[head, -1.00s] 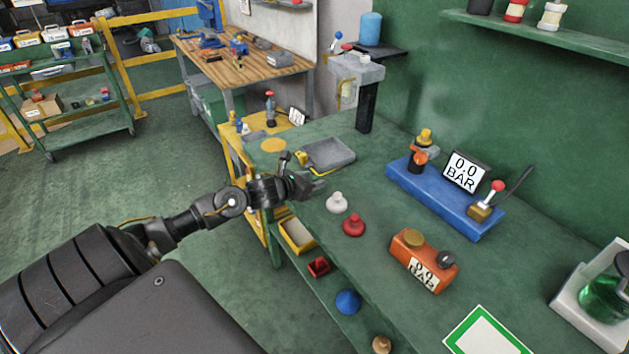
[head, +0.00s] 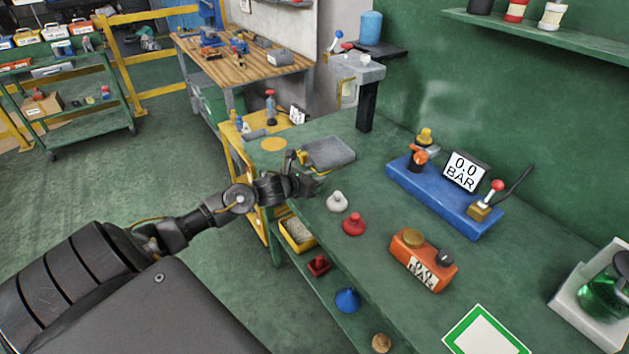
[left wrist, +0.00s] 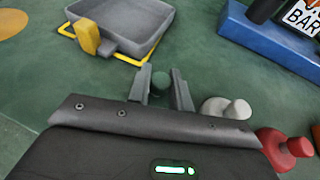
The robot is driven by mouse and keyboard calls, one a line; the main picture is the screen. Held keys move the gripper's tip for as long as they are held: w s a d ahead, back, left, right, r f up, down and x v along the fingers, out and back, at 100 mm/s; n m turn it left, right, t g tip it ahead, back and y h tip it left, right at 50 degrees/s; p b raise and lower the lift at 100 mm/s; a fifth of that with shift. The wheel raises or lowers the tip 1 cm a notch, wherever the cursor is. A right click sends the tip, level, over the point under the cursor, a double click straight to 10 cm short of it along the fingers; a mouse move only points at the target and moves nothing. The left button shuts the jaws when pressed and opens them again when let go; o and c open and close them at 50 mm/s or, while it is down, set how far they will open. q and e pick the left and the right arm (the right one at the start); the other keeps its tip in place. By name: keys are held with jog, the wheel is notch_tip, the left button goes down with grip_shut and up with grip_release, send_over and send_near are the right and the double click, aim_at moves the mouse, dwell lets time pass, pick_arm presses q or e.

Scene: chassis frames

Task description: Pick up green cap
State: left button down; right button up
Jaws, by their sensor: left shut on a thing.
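The green cap (left wrist: 161,81) is a small dark green knob at the near edge of the green bench. In the left wrist view it sits between the two grey fingers of my left gripper (left wrist: 161,73), which is shut on it. In the head view my left gripper (head: 308,187) is low over the bench, left of the white cap, and it hides the green cap. I cannot tell whether the cap is clear of the bench top. My right gripper is not in view.
A white cap (head: 337,201) and a red cap (head: 354,223) stand just right of my left gripper. A grey tray (head: 328,153) lies behind it. A blue base with a gauge (head: 440,205) and an orange box (head: 423,262) stand farther right.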

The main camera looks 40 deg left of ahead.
pick_arm(q)
jog(key=shift+r+b, duration=0.3)
jog(key=shift+r, duration=0.3)
jog(key=s+r+b, duration=0.1)
jog(key=s+r, duration=1)
jog(key=s, duration=0.3)
jog(key=shift+a+r, duration=0.35)
jog(key=shift+r, duration=0.05)
